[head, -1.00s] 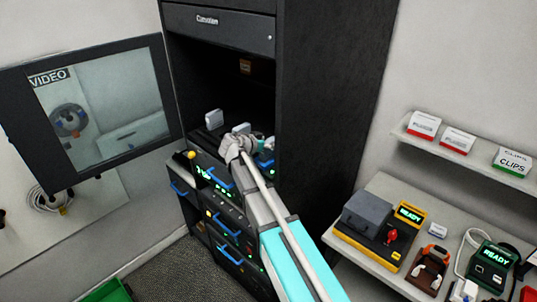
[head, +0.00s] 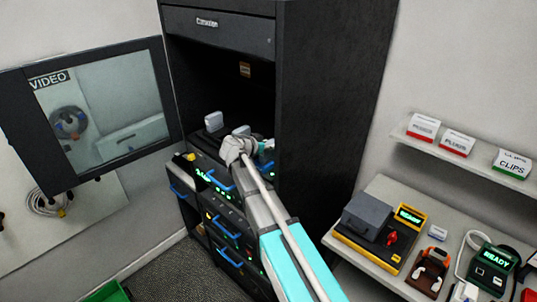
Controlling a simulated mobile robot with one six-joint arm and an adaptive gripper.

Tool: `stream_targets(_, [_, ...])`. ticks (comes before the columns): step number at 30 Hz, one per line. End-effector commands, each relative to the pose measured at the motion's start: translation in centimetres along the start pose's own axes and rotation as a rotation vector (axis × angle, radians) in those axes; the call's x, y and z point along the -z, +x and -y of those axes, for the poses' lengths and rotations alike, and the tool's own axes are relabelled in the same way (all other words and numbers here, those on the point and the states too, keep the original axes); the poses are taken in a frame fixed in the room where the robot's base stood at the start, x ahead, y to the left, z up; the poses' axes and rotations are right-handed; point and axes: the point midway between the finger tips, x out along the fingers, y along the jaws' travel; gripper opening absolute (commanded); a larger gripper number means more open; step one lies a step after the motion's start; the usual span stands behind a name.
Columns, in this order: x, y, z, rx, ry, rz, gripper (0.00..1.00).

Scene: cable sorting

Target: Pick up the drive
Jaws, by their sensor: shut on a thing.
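My gripper (head: 262,147) is inside the open bay of the black rack cabinet (head: 335,110), just above the top rack unit. My wrist covers most of it; only a small white and teal part shows past the wrist. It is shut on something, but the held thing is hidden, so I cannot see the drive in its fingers. Two pale, box-like pieces stand upright behind and left of the wrist: one (head: 213,121) in clear view, the other (head: 241,130) partly covered. I cannot tell whether either is a drive.
Rack units with blue handles (head: 220,181) fill the lower cabinet. An open door with a window (head: 100,110) stands left. On the right, a bench (head: 350,255) holds several devices, below a shelf (head: 465,163) of small boxes. The cabinet's right wall is close to my arm.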

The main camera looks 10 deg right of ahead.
Motion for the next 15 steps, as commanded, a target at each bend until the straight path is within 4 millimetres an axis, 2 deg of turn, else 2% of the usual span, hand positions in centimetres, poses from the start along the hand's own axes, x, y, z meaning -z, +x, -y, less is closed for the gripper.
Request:
stream_targets(2, [0.0, 0.01, -0.01, 0.0, 0.0, 0.0, 0.0])
stream_targets(15, [0.16, -0.05, -0.02, 0.0, 0.0, 0.0, 0.0])
